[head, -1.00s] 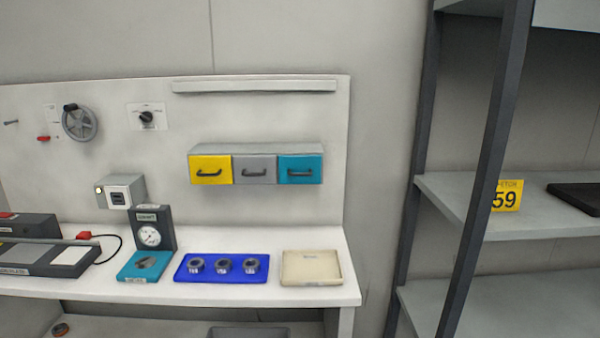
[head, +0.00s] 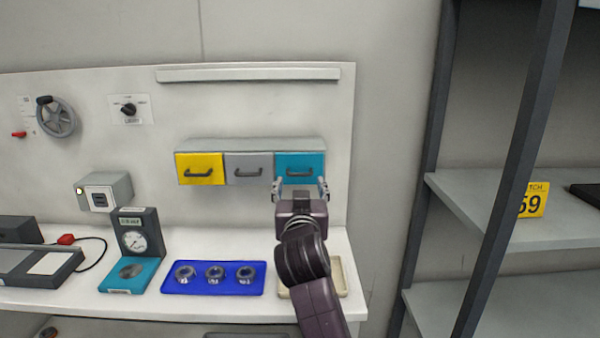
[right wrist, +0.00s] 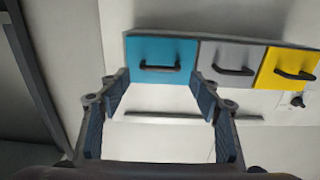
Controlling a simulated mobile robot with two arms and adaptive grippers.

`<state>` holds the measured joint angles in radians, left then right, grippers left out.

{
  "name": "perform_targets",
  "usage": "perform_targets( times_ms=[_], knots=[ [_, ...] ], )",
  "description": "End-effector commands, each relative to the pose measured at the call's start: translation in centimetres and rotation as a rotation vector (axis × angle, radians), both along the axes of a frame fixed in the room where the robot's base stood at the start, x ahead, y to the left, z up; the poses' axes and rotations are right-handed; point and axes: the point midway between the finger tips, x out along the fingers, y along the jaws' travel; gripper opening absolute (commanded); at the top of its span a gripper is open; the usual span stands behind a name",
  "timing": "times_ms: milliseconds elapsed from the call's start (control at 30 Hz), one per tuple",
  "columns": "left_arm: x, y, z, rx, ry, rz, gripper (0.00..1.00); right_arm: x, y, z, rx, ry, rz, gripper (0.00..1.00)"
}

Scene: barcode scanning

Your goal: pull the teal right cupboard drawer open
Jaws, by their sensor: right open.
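The teal right drawer (head: 299,161) is the rightmost of three in the wall cupboard (head: 250,145), and its front looks flush with the others. Its dark handle (head: 300,173) shows just above my right gripper (head: 300,187). In the right wrist view the teal drawer (right wrist: 161,58) and its handle (right wrist: 160,67) lie ahead, beyond the fingertips. My right gripper (right wrist: 161,88) is open and empty there, its fingers spread apart with the handle between their lines. It looks short of the handle, not touching it. My left gripper is not in view.
Beside the teal drawer are a grey drawer (head: 249,166) and a yellow drawer (head: 200,168). Below, the bench holds a blue tray (head: 213,288) with three rings, a gauge (head: 136,240) and a beige tray (head: 342,277) partly behind my arm. A dark-framed shelf (head: 440,150) stands at right.

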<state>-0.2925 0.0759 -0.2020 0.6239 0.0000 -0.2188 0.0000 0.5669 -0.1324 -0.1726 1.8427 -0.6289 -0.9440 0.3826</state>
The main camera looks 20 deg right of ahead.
Motion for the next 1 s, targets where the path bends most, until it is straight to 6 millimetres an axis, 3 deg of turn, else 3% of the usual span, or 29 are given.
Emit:
perform_targets(
  times_ms=[233,433,867,1000],
  knots=[
    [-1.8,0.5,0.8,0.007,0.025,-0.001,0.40,3.6,-1.1,0.1,-0.002,0.003,-0.001,0.58],
    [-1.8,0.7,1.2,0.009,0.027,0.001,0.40,5.7,-1.7,0.0,-0.001,0.001,0.000,0.58],
    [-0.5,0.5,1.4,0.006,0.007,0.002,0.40,6.6,-2.0,-0.1,0.001,0.002,0.000,0.58],
    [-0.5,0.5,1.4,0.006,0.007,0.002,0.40,6.5,-2.0,-0.1,0.001,0.002,0.000,0.44]
  ],
)
